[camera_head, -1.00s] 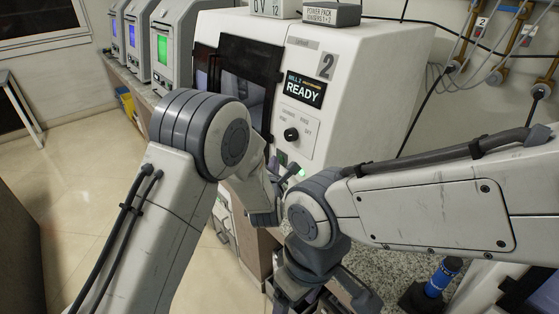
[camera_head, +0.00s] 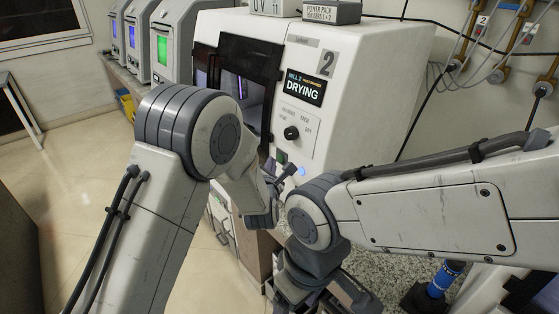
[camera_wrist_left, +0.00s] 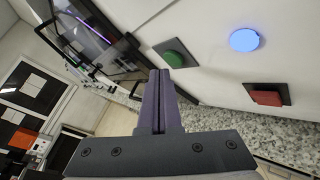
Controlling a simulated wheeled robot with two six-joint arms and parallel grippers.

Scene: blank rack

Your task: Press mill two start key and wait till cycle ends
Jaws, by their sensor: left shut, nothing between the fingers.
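Mill two (camera_head: 365,60) is a white machine with a big "2". Its display (camera_head: 303,88) reads "DRYING". A round lamp on its front glows blue (camera_head: 302,171); it also shows in the left wrist view (camera_wrist_left: 245,40). The green key (camera_head: 281,156) sits beside the lamp, and a red key (camera_wrist_left: 267,98) shows in the left wrist view. My left gripper (camera_head: 283,178) is shut and empty in front of the panel. In the left wrist view its fingertips (camera_wrist_left: 159,72) are close to the green key (camera_wrist_left: 174,59); I cannot tell if they touch. My right gripper (camera_head: 335,290) is low, its fingers unclear.
A dark-framed door window (camera_head: 250,65) and a selector knob (camera_head: 292,133) are on the mill's front. Other machines (camera_head: 170,45) stand at the back left. A granite counter (camera_head: 385,264) lies below the mill. A blue bottle-like item (camera_head: 440,283) stands at the right.

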